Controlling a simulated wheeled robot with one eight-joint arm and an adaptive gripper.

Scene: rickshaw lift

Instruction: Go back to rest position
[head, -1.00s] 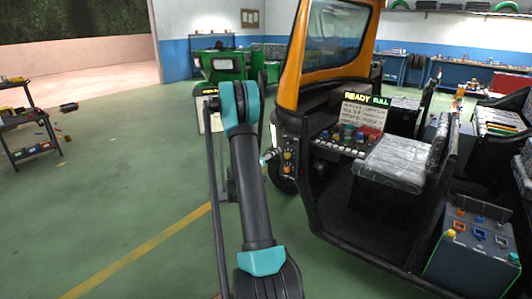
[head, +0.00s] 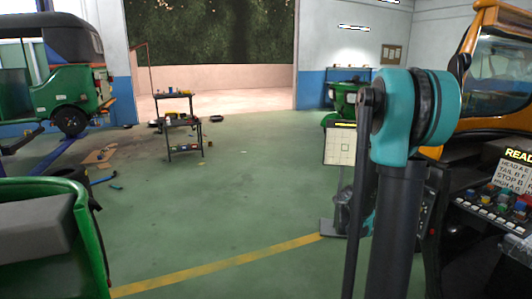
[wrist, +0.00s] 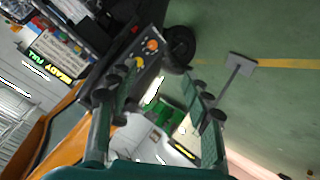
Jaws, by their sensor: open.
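My gripper (wrist: 160,85) shows in the wrist view with its two fingers spread apart. I see nothing held between the fingers. Behind them are a dark panel with an orange button (wrist: 152,45) and the orange rickshaw body (wrist: 58,130), apart from the fingers as far as I can tell. In the head view my arm stands upright right of centre, in front of the orange rickshaw (head: 448,118).
A stand with a white board (head: 339,146) is just left of my arm. A black shelf cart (head: 183,133) stands farther back. Green rickshaws are at the far left (head: 60,92) and near left (head: 85,225). The green floor (head: 235,215) between is mostly clear.

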